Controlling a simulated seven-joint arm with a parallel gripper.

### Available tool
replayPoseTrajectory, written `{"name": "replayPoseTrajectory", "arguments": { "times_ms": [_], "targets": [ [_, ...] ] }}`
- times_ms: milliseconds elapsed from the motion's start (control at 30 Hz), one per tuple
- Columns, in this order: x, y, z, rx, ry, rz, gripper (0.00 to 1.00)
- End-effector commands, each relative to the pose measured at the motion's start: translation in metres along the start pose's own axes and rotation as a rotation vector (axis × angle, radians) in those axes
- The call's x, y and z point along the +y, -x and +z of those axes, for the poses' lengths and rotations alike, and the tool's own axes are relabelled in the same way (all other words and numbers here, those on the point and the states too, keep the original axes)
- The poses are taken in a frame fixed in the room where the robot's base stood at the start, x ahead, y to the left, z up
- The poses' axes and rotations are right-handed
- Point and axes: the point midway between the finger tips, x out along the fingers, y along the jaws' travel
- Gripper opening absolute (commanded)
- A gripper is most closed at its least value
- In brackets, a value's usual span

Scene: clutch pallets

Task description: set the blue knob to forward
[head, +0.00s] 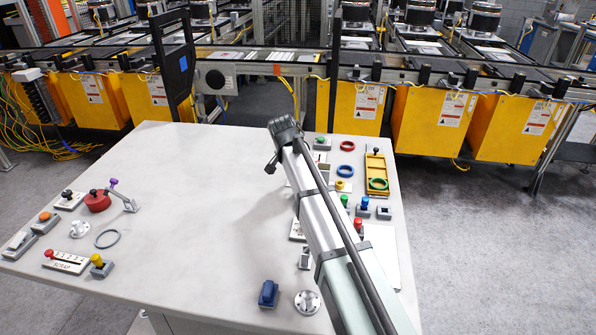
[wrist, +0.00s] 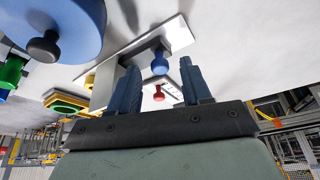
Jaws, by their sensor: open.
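In the wrist view a blue knob (wrist: 160,62) stands on a short stem at the edge of a white plate (wrist: 120,50). My gripper (wrist: 159,78) is open, its two dark blue fingers apart, with the blue knob seen in the gap between their tips. I cannot tell how far the knob is from the fingers, and nothing is seen held. Any marking for forward is not readable. In the head view my arm covers this part of the table, and the gripper is hidden.
In the wrist view a red knob (wrist: 158,93) shows between the fingers, and a large blue disc (wrist: 82,14) with a dark knob is at upper left. In the head view a blue block (head: 268,294) and a round metal flange (head: 307,302) are near the front. The table's middle (head: 190,190) is clear.

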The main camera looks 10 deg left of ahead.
Motion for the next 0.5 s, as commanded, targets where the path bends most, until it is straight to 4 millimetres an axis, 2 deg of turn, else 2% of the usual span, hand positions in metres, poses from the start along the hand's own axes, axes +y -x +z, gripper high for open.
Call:
{"name": "replayPoseTrajectory", "arguments": {
  "times_ms": [400,500],
  "targets": [
    [0.0001,-0.0066,0.0003,-0.001,0.000,0.000,0.48],
    [0.0001,-0.0064,0.0003,0.000,0.000,0.000,0.40]
  ]
}}
